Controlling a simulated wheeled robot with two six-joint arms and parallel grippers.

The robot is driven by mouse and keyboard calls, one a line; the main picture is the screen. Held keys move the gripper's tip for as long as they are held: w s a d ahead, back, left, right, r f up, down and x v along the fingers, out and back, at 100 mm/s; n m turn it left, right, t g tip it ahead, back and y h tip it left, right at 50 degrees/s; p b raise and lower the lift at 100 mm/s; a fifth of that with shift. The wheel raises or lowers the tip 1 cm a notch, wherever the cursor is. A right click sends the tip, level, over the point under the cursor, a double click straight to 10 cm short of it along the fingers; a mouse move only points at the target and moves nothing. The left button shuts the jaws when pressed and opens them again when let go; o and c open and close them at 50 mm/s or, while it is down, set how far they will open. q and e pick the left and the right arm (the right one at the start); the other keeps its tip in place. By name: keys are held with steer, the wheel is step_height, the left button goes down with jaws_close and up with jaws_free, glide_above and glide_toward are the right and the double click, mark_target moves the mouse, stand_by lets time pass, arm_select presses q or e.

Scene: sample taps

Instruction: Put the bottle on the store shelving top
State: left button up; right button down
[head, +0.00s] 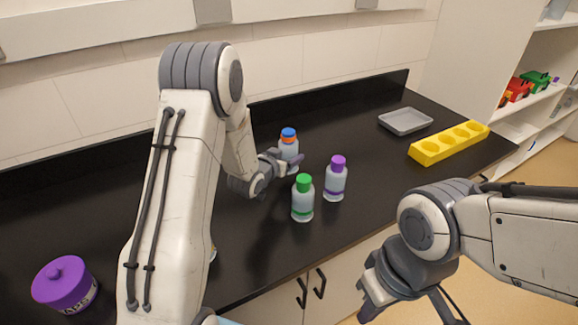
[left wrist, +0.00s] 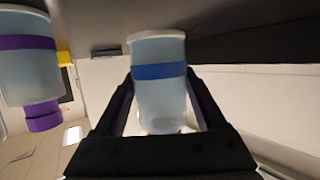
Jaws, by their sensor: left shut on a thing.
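A pale bottle with a blue cap and an orange ring (head: 289,147) is at the middle of the black counter. My left gripper (head: 284,160) is shut on it. In the left wrist view the same bottle (left wrist: 161,95), with a blue band, sits between both fingers (left wrist: 160,108) and appears inverted by the camera's angle. I cannot tell whether its base touches the counter. White store shelving (head: 524,131) stands at the far right, its top cut off by the frame. My right gripper (head: 372,290) hangs low in front of the counter; its opening is unclear.
A green-capped bottle (head: 303,200) and a purple-capped bottle (head: 335,180) stand close by. A grey tray (head: 405,122) and a yellow holed rack (head: 448,144) are further right. A purple-lidded jar (head: 65,285) is front left. Red (head: 516,90) and green (head: 536,81) toy vehicles occupy a shelf.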

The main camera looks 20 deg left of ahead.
arm_select(q)
steer(key=shift+f, duration=1.9)
steer(key=shift+f, duration=0.1)
steer(key=shift+f, duration=0.15)
steer(key=o, duration=1.6)
